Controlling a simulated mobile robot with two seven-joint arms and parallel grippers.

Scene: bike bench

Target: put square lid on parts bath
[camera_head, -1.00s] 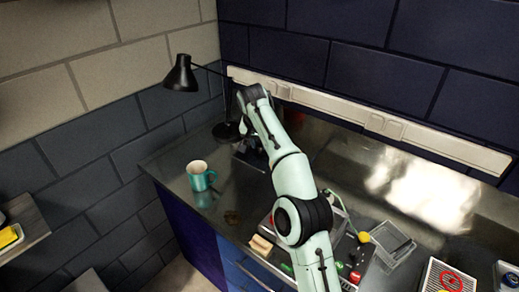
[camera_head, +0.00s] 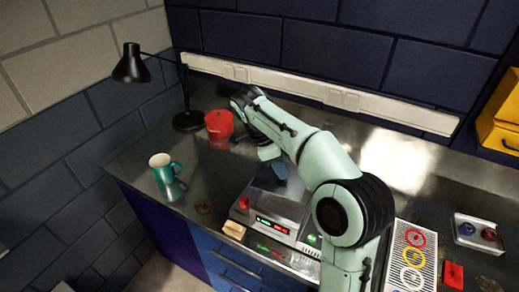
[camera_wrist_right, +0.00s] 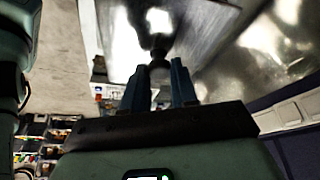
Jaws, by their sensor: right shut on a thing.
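The parts bath (camera_head: 305,238) is a grey box with red and green lit displays on its front, standing on the steel counter. My right gripper (camera_head: 273,172) is over the bath, pointing down. In the right wrist view my right gripper (camera_wrist_right: 160,75) is shut on a dark knob (camera_wrist_right: 159,46). A shiny grey metal surface around the knob looks like the square lid (camera_wrist_right: 172,22). My arm hides part of the bath, and I cannot tell whether the lid touches its rim. My left gripper is not in view.
A wooden block (camera_head: 234,229) lies before the bath. A board with coloured rings (camera_head: 412,256) and a small tray (camera_head: 478,233) are at right.

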